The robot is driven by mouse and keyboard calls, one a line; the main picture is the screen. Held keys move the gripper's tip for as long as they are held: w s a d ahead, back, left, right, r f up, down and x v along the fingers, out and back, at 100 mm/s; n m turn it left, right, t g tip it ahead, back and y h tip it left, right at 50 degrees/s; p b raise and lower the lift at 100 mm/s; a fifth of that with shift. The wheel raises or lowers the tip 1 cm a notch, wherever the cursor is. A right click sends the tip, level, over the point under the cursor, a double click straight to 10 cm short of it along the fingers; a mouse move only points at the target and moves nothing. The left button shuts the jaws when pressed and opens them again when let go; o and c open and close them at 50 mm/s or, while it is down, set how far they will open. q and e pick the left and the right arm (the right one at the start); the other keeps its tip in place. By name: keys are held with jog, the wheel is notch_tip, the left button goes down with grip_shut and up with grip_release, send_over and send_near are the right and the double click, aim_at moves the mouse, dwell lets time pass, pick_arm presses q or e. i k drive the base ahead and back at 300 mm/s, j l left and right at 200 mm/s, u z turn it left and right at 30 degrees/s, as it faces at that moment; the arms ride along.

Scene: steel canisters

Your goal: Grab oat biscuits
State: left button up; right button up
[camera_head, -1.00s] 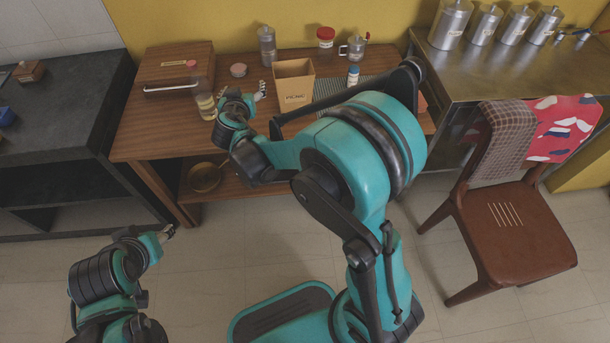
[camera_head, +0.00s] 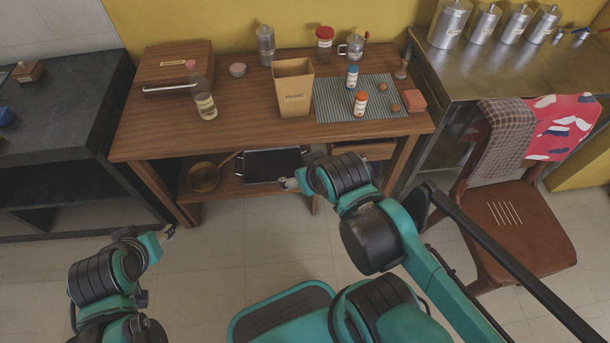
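No label that I can read says oat biscuits, and I cannot tell which thing holds them. Several steel canisters with small unreadable labels, one of them the leftmost canister (camera_head: 451,24), stand on the metal counter at the upper right. Two small brown round things (camera_head: 394,107) lie on the striped mat; I cannot tell what they are. My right gripper (camera_head: 288,184) is in front of the wooden table, by its lower shelf, away from the canisters. My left gripper (camera_head: 168,231) is low on the left, over the floor. Both look empty, but their fingers are too small to judge.
The wooden table (camera_head: 240,115) carries an open carton (camera_head: 293,90), a bottle (camera_head: 206,106), a wooden box (camera_head: 172,70), a red-lidded jar (camera_head: 325,48) and two small bottles on the mat (camera_head: 335,103). A chair (camera_head: 515,225) stands before the metal counter (camera_head: 455,75).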

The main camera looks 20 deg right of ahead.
aim_at(361, 98)
jog(key=z, duration=1.35)
